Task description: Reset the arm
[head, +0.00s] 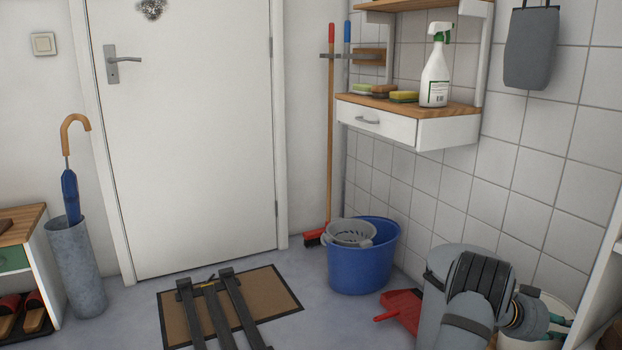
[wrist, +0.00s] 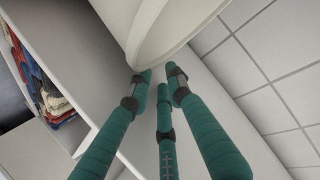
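My gripper shows in the wrist view (wrist: 160,88), with three teal fingers apart and nothing between them. In the head view my arm is folded at the lower right, and the teal fingers are partly visible (head: 562,324) beyond the wrist. A white round container (wrist: 165,25) is close beyond the fingertips in the wrist view. I cannot tell whether the fingers touch it. It also shows behind my arm in the head view (head: 560,303).
A grey bin (head: 463,259) stands behind my arm. A red dustpan (head: 403,309) and blue bucket (head: 364,262) are left of it. A wall shelf with a drawer (head: 375,123) holds a spray bottle (head: 435,78). A doormat (head: 268,290) lies before the door (head: 185,130).

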